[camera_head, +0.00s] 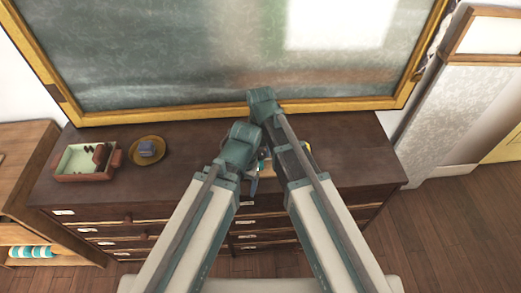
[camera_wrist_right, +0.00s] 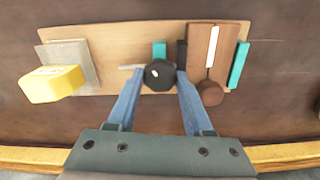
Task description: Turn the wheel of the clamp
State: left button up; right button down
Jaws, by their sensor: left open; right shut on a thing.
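In the right wrist view, a wooden board (camera_wrist_right: 120,35) carries the clamp parts. A black round wheel (camera_wrist_right: 158,75) sits between the two blue fingers of my right gripper (camera_wrist_right: 157,82), which is shut on it. A thin grey bar shows beside the wheel. A brown block (camera_wrist_right: 200,50) with a white strip and a round brown knob (camera_wrist_right: 210,93) is to the right. In the head view, my arms hide most of the board and the right gripper's fingers. My left gripper (camera_head: 253,184) is open and empty, low near the dresser's front edge.
On the board, a yellow block (camera_wrist_right: 52,85) lies against a grey plate (camera_wrist_right: 75,58), and a teal piece (camera_wrist_right: 239,65) stands at the right. A framed chalkboard (camera_head: 150,60) rises behind.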

aim_at(261, 152)
jog(key=shift+c, duration=1.5)
grip_release()
notch_tip(261, 152, up, 14)
jog(key=p, duration=1.4)
jog(key=shift+f, duration=0.15)
